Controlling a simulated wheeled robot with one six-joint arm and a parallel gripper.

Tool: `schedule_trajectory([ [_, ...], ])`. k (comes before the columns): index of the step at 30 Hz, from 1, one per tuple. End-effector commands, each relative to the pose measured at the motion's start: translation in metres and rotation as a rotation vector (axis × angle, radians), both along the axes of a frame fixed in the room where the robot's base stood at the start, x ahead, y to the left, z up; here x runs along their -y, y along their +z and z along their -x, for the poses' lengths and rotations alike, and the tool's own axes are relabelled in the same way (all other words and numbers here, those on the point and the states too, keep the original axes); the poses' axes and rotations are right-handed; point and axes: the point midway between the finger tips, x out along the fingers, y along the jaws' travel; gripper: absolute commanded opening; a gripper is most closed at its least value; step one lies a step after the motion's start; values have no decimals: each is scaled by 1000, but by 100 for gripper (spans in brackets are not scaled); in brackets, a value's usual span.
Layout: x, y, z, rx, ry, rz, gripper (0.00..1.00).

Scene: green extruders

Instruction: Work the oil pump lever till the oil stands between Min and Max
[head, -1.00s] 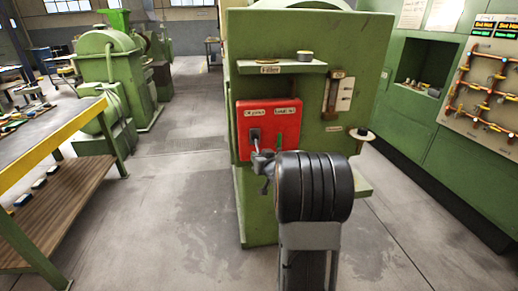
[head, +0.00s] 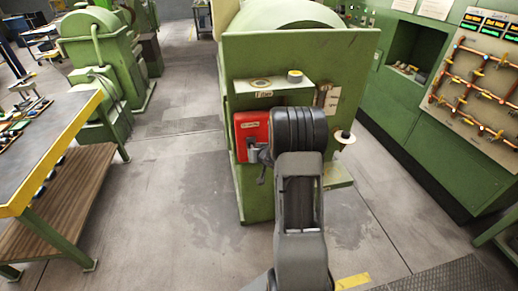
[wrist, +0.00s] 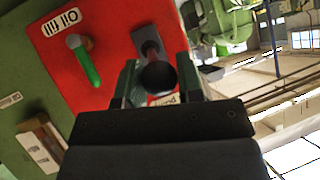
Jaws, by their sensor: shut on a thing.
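The red panel (head: 246,128) is on the front of the green machine, partly hidden by my arm; it also shows in the wrist view (wrist: 95,32). The lever (wrist: 149,46) stands out from a dark plate on it and ends in a dark round knob (wrist: 158,77). My gripper (wrist: 157,80) is shut on this lever, its fingers on either side of the knob. A second, green handle (wrist: 86,62) beside it is free, by the "Oil fill" label (wrist: 61,23).
A small shelf (head: 285,87) juts out above the red panel. A round white-rimmed piece (head: 343,137) sticks out to its right. A workbench (head: 60,125) stands at the left and green cabinets (head: 420,135) at the right. The floor between is clear.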

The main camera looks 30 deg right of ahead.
Motion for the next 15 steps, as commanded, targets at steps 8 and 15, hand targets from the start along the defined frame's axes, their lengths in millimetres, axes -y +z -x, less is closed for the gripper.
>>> schedule_trajectory([
  [8,-1,17,-8,16,6,4,0],
  [15,0,19,-10,19,7,5,0],
])
